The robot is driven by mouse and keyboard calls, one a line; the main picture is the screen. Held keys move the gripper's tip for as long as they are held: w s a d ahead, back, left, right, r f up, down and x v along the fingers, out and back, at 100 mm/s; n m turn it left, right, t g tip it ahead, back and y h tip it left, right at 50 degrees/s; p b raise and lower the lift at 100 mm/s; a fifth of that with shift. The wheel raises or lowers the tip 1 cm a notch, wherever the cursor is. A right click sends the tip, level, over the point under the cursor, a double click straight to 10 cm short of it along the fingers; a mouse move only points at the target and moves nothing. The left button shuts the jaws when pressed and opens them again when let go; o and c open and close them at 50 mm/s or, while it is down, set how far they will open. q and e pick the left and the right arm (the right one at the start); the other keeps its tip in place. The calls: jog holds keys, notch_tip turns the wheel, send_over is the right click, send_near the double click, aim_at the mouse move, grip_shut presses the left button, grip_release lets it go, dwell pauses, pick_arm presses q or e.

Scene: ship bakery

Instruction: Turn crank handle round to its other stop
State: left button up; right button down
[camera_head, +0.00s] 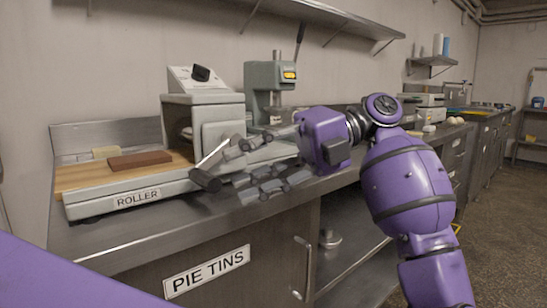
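The roller machine (204,98) stands on the steel counter at the left, with a "ROLLER" label on its front. Its crank handle has a light grey arm (212,156) on the near right side, slanting down and left to a dark grip (205,181). The crank's hub is partly hidden behind the fingers.
A brown slab (140,161) lies on the roller's wooden board (80,178). A grey-green press (270,80) stands behind my gripper. A shelf (325,14) overhangs the counter. The cabinet below has a "PIE TINS" label (207,272) and an open compartment.

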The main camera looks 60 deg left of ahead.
pick_arm(q)
jog(key=v, duration=0.5)
jog(key=shift+w+r, duration=0.1)
jog(key=shift+w, duration=0.2)
